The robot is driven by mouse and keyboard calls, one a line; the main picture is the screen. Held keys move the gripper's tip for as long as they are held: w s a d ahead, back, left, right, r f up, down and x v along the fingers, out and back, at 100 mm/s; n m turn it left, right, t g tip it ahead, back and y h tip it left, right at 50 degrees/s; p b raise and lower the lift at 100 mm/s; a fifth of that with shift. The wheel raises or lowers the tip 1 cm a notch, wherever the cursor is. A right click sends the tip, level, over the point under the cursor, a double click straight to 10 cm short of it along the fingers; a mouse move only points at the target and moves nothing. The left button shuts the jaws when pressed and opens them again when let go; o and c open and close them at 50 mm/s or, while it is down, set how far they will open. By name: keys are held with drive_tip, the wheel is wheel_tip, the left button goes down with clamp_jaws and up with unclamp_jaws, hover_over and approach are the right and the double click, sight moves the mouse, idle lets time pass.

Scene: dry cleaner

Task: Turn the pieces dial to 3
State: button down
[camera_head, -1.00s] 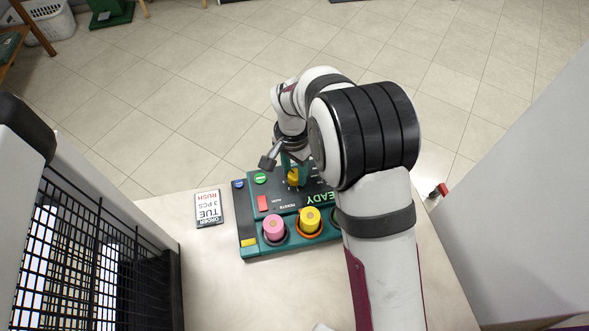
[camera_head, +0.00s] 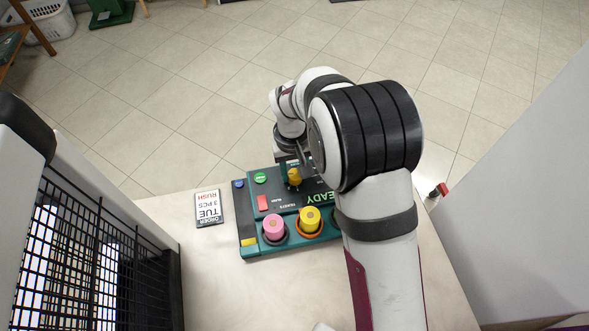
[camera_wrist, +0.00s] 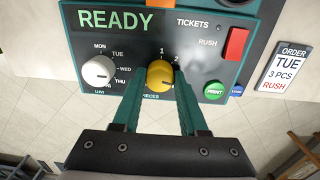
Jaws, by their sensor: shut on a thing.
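The yellow pieces dial (camera_wrist: 160,75) sits in the middle of the control panel (camera_wrist: 210,58) in the wrist view. Numerals 1 and 2 show by its upper and right edges; a 3 is not readable. A dark mark shows near the dial's lower right; which numeral it points to I cannot tell. The teal fingers of my gripper (camera_wrist: 158,92) are shut on the dial, one on each side. In the head view the dial (camera_head: 294,177) is partly visible under my wrist.
A white day dial (camera_wrist: 98,71), green print button (camera_wrist: 214,90) and red rush switch (camera_wrist: 236,43) are nearby. Pink (camera_head: 273,228) and yellow (camera_head: 310,220) rolls sit along the panel's near side. An order card (camera_head: 208,208) reads TUE, 3 PCS, RUSH. A black grid (camera_head: 90,250) stands left.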

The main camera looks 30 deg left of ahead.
sight(292, 175)
drive_tip(key=shift+n, duration=1.1)
drive_tip(key=shift+c, duration=2.2)
unclamp_jaws()
wheel_tip(292, 175, up, 16)
drive_tip(key=shift+s+a, duration=0.15)
drive_tip(key=shift+s, duration=0.05)
drive_tip(key=shift+f, duration=0.15)
